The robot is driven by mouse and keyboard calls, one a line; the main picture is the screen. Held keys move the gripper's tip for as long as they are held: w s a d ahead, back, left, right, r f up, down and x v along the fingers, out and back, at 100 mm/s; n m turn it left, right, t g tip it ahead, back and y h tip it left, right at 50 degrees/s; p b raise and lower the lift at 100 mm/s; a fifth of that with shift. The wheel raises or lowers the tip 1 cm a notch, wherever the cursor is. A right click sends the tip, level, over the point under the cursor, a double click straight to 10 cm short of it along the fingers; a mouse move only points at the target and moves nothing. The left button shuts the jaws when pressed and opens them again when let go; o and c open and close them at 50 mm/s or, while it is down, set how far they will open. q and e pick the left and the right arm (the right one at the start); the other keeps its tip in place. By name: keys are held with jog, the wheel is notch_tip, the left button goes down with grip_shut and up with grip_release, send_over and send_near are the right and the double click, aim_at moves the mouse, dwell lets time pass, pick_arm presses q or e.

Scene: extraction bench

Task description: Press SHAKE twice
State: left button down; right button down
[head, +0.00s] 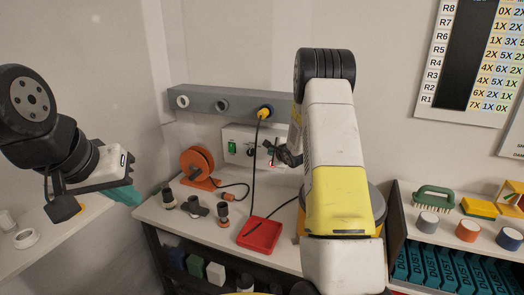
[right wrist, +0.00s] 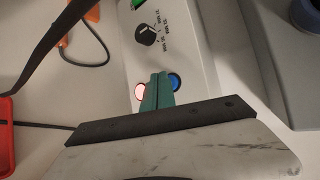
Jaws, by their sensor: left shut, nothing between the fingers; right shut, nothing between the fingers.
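The control box (head: 240,141) stands on the bench against the wall; its face also fills the middle of the right wrist view (right wrist: 186,52). It carries a red-lit button (right wrist: 140,91), a blue button (right wrist: 174,82) and a black knob (right wrist: 146,34). The lettering is too small to read, so I cannot tell which button is SHAKE. My right gripper (right wrist: 159,76) is shut and empty, its green fingertips at the panel between the two buttons. I cannot tell whether they touch. My left gripper (head: 126,195) is shut and empty at the far left, away from the box.
An orange cable reel (head: 198,163), several small dark cylindrical fittings and a red tray (head: 260,235) are on the bench. A black cable hangs from the grey wall rail (head: 200,103) down to the tray. A shelf with a green brush (head: 434,196) stands right.

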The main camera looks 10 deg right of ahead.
jog(key=shift+w+d, duration=0.15)
jog(key=shift+w, duration=0.1)
jog(key=shift+s, duration=0.15)
dwell(0.5)
jog(key=shift+s+a, duration=0.45)
jog(key=shift+s, duration=0.1)
jog(key=s+a, duration=0.1)
jog(key=s, duration=0.1)
jog(key=s+a, duration=0.1)
jog(key=s, duration=0.1)
jog(key=shift+a, duration=0.4)
dwell(2.3)
